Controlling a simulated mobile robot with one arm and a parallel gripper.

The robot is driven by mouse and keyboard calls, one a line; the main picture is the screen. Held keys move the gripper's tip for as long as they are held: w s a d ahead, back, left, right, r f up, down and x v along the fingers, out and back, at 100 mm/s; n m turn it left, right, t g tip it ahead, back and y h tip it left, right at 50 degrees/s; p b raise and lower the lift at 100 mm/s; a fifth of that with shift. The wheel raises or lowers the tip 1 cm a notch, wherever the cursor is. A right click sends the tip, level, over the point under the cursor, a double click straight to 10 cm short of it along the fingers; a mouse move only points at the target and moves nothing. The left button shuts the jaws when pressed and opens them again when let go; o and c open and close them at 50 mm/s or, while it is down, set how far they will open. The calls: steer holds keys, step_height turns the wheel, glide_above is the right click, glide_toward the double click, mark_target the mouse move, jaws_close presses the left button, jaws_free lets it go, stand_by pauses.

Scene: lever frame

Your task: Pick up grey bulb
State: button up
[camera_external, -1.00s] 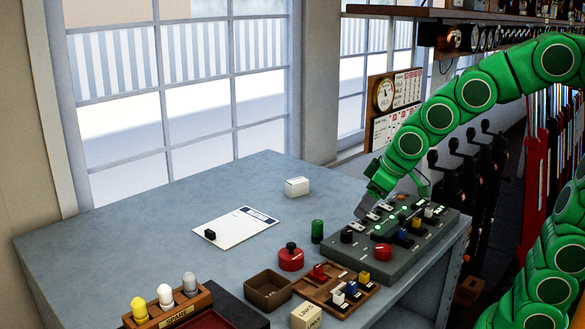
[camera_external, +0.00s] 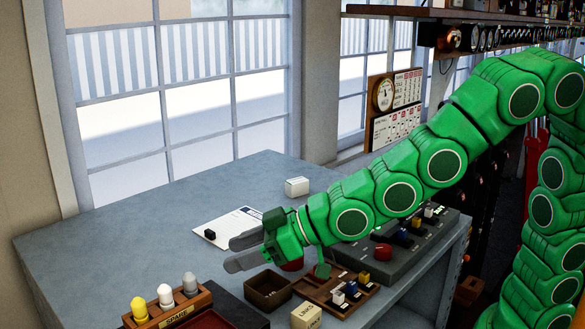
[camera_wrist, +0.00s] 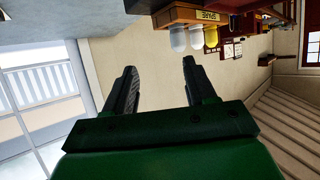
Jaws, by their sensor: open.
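The grey bulb (camera_external: 190,281) stands upright at the right end of a wooden rack (camera_external: 170,317) marked SPARE, beside a white bulb (camera_external: 165,294) and a yellow bulb (camera_external: 139,309). My gripper (camera_external: 231,256) is open and empty, above the table, up and to the right of the grey bulb and apart from it. In the wrist view my fingers (camera_wrist: 158,64) stand wide apart. The grey bulb (camera_wrist: 178,39) shows beyond and between the fingertips, nearer the right finger.
A brown open box (camera_external: 268,297), a block marked LINKS (camera_external: 306,316) and a wooden tray of coloured pieces (camera_external: 322,295) lie right of the rack. A dark red tray (camera_external: 218,318) is close beside it. The table's left part is clear.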

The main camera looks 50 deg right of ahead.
mark_target(193, 274)
steer(key=a, duration=0.1)
steer(key=s+a, duration=0.1)
steer(key=shift+s+a+y, duration=0.1)
steer(key=shift+a+y, duration=0.2)
steer(key=shift+a, duration=0.05)
steer(key=shift+x, duration=1.15)
steer(key=shift+f+x, duration=0.15)
steer(key=shift+x, duration=0.6)
steer(key=shift+f+x, duration=0.15)
steer(key=shift+x, duration=1.65)
jaws_close()
